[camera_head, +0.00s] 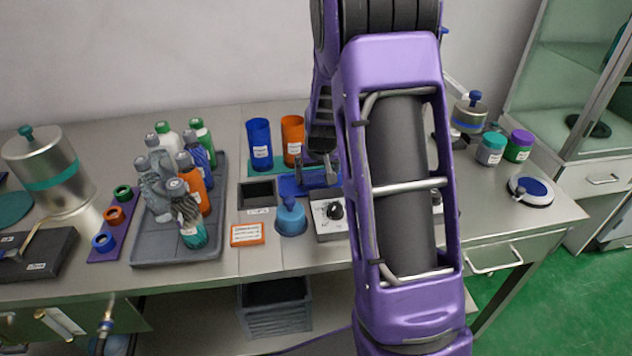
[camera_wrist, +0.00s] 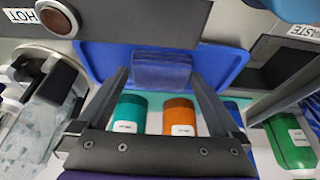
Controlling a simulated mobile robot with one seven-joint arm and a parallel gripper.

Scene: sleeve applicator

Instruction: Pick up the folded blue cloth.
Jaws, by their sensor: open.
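The folded blue cloth (camera_wrist: 162,70) is a small dark-blue block with visible layers in the wrist view. It lies on a brighter blue tray (camera_wrist: 100,58), which also shows in the head view (camera_head: 291,186). My gripper (camera_wrist: 160,84) is open and empty, with one finger to the left of the cloth and one to the right. The fingertips appear close to its sides; I cannot tell whether they touch it. In the head view my gripper (camera_head: 318,168) is over the tray, and I cannot make out the cloth there.
A blue cup (camera_head: 259,146) and an orange cup (camera_head: 292,140) stand behind the tray. A grey tray of bottles (camera_head: 150,251) is left.

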